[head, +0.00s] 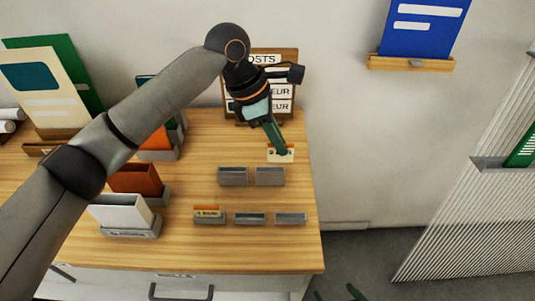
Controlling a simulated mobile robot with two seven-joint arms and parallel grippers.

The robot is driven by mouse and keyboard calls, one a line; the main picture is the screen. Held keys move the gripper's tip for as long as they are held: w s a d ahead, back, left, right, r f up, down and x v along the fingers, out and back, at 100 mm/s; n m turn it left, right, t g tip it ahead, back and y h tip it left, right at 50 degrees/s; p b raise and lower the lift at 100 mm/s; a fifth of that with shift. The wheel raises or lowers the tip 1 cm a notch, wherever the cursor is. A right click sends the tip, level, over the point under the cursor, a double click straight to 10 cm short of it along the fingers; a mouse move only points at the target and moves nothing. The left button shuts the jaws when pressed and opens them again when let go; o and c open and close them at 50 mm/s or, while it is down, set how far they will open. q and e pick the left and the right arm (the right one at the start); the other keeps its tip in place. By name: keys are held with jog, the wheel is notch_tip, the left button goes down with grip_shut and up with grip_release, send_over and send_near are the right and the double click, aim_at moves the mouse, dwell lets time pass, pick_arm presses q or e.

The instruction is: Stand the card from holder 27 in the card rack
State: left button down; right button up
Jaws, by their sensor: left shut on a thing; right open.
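My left gripper (281,150) reaches down over the back right of the wooden table and is shut on a small cream card (289,156). The fingers hide part of the card, and I cannot tell whether its lower edge touches anything. Just in front of it are two small grey slotted holders (233,177), (270,177), which look empty. A nearer row has a grey holder with an orange-topped card (209,213) and two empty grey holders (250,219), (291,219). I cannot read a number 27 or tell which is the card rack. My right gripper (338,294) is open at the bottom edge, partly cut off.
A framed sign board (285,62) stands at the table's back, behind my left gripper. Bins with white (121,212) and rust-coloured contents (136,180) stand at left, partly under my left arm. A blue panel (424,27) sits on a wall ledge. Bare tabletop (190,255) lies in front.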

aim_at(268, 157)
pick_arm(q)
jog(key=shift+w+a+f, duration=0.3)
jog(key=shift+a+f, duration=0.05)
jog(key=shift+f, duration=0.15)
jog(key=shift+w+a+f, duration=0.3)
jog(key=shift+f, duration=0.2)
jog(key=f, duration=0.2)
jog(key=a+f, duration=0.1)
jog(key=shift+w+f, duration=0.35)
jog(key=shift+d+f, duration=0.1)
jog(key=shift+f, duration=0.25)
jog(key=c, duration=1)
grip_release()
jog(key=shift+f, duration=0.1)
jog(key=v, duration=1.2)
